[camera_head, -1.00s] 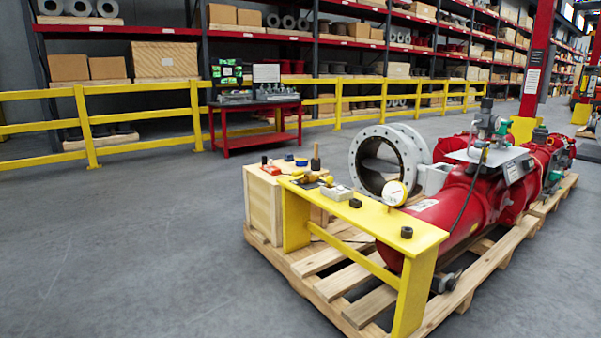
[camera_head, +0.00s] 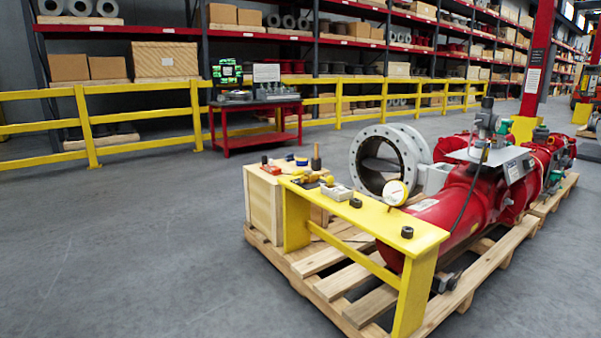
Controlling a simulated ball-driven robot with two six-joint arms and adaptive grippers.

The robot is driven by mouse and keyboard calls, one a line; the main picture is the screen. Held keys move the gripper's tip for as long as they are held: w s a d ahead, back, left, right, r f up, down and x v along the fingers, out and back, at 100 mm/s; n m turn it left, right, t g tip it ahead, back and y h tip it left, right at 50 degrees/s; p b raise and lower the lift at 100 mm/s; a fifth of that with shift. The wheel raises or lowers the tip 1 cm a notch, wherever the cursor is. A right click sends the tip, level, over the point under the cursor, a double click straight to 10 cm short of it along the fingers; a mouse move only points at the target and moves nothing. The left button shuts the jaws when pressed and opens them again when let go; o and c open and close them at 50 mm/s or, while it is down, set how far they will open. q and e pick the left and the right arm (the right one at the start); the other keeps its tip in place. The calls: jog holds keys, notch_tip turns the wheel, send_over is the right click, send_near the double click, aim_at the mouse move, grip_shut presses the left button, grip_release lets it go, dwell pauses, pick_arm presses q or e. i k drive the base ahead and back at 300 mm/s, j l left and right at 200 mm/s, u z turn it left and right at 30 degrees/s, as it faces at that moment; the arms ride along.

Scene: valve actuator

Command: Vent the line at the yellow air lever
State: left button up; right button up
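A small yellow lever (camera_head: 326,179) shows on the left part of the yellow bench (camera_head: 375,213), beside a brass-coloured fitting and a pale block (camera_head: 337,191). It is too small to tell its exact position. A round white gauge with a yellow rim (camera_head: 396,192) stands on the bench further right. Behind it the red valve actuator (camera_head: 450,205) lies on a wooden pallet, with a grey flanged valve body (camera_head: 384,155) at its left end. Neither of my grippers is in view.
A wooden crate (camera_head: 262,200) with small tools on top stands at the bench's left end, on the pallet (camera_head: 325,258). A red cart (camera_head: 256,124) stands before the yellow railing (camera_head: 87,125). The grey floor (camera_head: 120,240) at left is clear.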

aim_at(302, 172)
jog(key=i+j+u, duration=0.1)
jog(key=i+j, duration=0.2)
jog(key=i, duration=0.2)
jog(key=i+j+u, duration=0.1)
jog(key=i+j, duration=0.15)
jog(key=i, duration=0.3)
jog(key=i+j+u, duration=0.1)
jog(key=i+j, duration=0.15)
jog(key=i, duration=0.25)
